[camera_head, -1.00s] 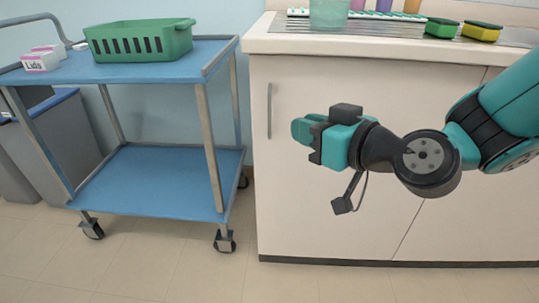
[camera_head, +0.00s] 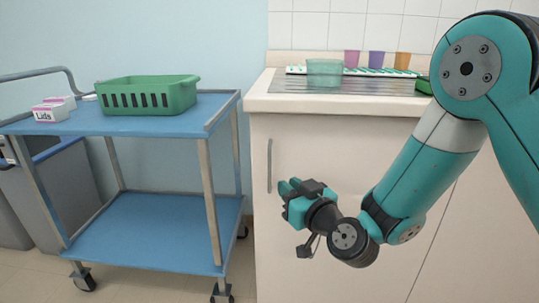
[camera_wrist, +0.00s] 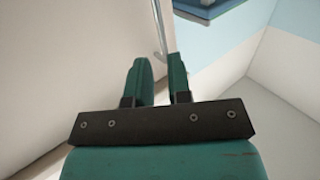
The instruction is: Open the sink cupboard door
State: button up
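The sink cupboard door (camera_head: 330,150) is a flat cream panel below the counter, and it is closed. Its grey vertical bar handle (camera_head: 269,165) is near the door's left edge. My gripper (camera_head: 284,192) is close to the lower part of the handle, just right of it in the head view. In the wrist view, the two teal fingers (camera_wrist: 160,72) stand apart with a narrow gap. The handle (camera_wrist: 158,30) shows beyond the fingertips, roughly in line with the gap. Nothing is between the fingers.
A blue two-shelf trolley (camera_head: 150,247) stands left of the cupboard, bearing a green basket (camera_head: 150,95) and white boxes labelled Lids (camera_head: 52,110). On the counter (camera_head: 258,102) are a clear greenish container (camera_head: 324,73) and coloured cups.

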aim_at(270, 172)
jog(key=p+x, duration=0.2)
jog(key=p, duration=0.1)
jog(key=p+x, duration=0.2)
jog(key=p, duration=0.1)
jog(key=p+x, duration=0.2)
jog(key=p, duration=0.1)
jog(key=shift+r, duration=0.4)
jog(key=p+x, duration=0.2)
jog(key=p, duration=0.1)
jog(key=shift+f, duration=0.15)
jog(key=shift+w+a+f+p, duration=0.25)
jog(key=shift+w+p, duration=0.2)
jog(key=shift+p, duration=0.35)
grip_shut()
